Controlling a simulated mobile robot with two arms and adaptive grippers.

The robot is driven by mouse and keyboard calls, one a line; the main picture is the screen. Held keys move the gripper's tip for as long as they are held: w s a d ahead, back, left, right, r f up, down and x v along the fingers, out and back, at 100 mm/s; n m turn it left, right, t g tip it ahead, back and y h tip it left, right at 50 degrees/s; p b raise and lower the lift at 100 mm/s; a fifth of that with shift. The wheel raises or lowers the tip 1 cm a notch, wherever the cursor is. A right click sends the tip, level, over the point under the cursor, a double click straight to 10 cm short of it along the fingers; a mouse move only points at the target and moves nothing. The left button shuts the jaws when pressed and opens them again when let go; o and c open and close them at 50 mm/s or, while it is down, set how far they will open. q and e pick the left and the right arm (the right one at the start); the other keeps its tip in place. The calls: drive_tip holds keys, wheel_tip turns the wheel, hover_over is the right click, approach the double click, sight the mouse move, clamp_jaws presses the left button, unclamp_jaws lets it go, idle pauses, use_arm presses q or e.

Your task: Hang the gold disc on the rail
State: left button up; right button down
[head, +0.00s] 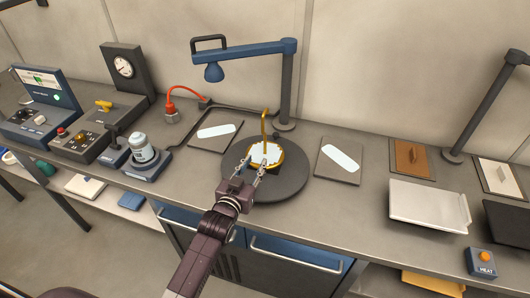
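A gold-rimmed disc (276,160) with a pale middle is at the dark round turntable (292,183) at the centre of the bench. An upright gold rod with a bent top (264,125) rises at the disc; I cannot tell whether they are one piece. My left gripper (256,164) reaches in from the front. Its two fingers are spread apart at the disc's near left edge, and I cannot tell whether they touch it. I cannot clearly make out a rail. My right gripper is not in view.
A jar (141,148) stands left. A white tray (427,205) and orange-button box (483,261) are right.

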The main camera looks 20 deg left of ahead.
sight(265, 147)
use_arm(q)
drive_tip(key=shift+w+r, duration=0.1)
drive_tip(key=shift+r, duration=0.05)
drive_tip(key=shift+w+d+f+b, duration=0.1)
drive_tip(key=shift+w+f+b, duration=0.1)
drive_tip(key=shift+w+b, duration=0.45)
drive_tip(key=w+b, duration=0.1)
drive_tip(key=w, duration=0.1)
drive_tip(key=w+b, duration=0.1)
drive_tip(key=w, duration=0.1)
drive_tip(key=w+f+b, duration=0.1)
drive_tip(key=shift+w+d+b, duration=0.15)
drive_tip(key=shift+w+b, duration=0.2)
drive_tip(key=shift+w, duration=0.05)
drive_tip(key=shift+w+b, duration=0.4)
drive_tip(key=shift+w, duration=0.5)
clamp_jaws()
drive_tip(key=shift+r, duration=0.2)
